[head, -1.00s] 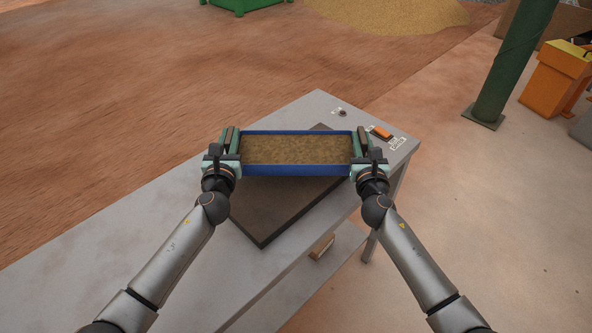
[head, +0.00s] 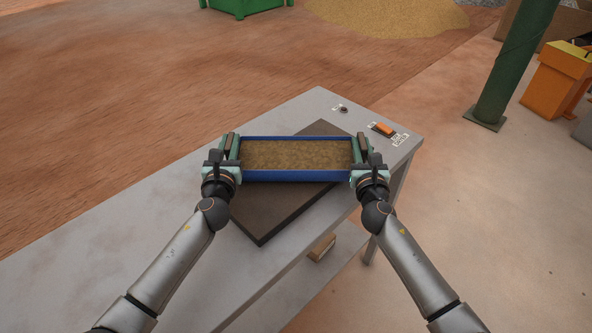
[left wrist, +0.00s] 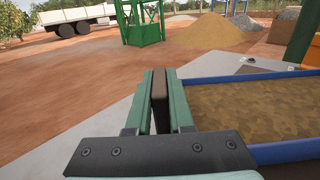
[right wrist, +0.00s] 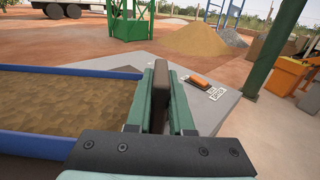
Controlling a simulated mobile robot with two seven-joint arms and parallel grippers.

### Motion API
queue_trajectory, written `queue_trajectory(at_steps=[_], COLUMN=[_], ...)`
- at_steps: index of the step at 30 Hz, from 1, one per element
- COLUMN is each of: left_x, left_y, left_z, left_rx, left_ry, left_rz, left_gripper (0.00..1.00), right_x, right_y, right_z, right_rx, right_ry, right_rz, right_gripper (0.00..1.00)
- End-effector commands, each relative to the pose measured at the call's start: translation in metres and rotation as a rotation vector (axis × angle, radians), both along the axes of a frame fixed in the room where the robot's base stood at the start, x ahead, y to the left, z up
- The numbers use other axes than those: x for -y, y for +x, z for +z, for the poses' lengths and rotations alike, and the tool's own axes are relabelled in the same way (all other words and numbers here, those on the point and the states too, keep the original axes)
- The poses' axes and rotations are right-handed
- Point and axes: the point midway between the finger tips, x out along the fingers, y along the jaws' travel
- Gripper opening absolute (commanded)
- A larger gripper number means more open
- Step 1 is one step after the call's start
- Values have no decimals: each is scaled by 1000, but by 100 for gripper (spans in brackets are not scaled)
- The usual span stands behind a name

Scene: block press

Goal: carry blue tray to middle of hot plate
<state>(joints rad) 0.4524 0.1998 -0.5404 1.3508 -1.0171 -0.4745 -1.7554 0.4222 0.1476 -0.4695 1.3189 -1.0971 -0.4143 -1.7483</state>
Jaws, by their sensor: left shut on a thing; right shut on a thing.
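The blue tray (head: 296,176), filled with brown sandy material, is held level between my two grippers. My left gripper (head: 229,147) is shut on the tray's left end, at a dark handle (left wrist: 159,100). My right gripper (head: 363,148) is shut on the right end, at a dark handle (right wrist: 161,97). The dark hot plate (head: 262,228) lies flat on the grey table. The tray is over the plate and hides much of its middle. The plate shows in front of the tray and behind it at the right. I cannot tell how large the gap below the tray is.
The grey table (head: 120,238) extends to the left. A wooden block (head: 322,247) lies on the lower shelf. A green post (head: 513,65) stands beyond the table.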

Motion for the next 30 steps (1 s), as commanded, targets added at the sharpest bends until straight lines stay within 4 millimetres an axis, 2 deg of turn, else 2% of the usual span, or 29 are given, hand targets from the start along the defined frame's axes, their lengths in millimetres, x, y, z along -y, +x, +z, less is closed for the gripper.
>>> queue_trajectory(at_steps=[6, 7, 14, 23, 26, 30], left_x=[2, 2, 1, 0, 0, 0], left_y=[0, 0, 0, -1, -7, -25], left_z=[-10, -10, -10, -10, -11, -11], left_rx=[6, 1, 0, 0, 0, -1], left_ry=[-1, -1, 0, 0, 1, 0], left_rz=[-4, -3, -2, 0, -2, -2], left_gripper=[0, 23, 49, 50, 50, 50], right_x=[-3, -2, -1, 0, 0, 0], right_y=[0, 0, 0, 0, 0, 0], right_z=[-11, -10, -10, -10, -10, -10], right_rx=[6, 1, 0, 0, 0, 0], right_ry=[1, 1, 1, 0, 0, 0], right_rz=[7, 6, 3, 1, 1, 0], right_gripper=[0, 23, 49, 50, 50, 50])
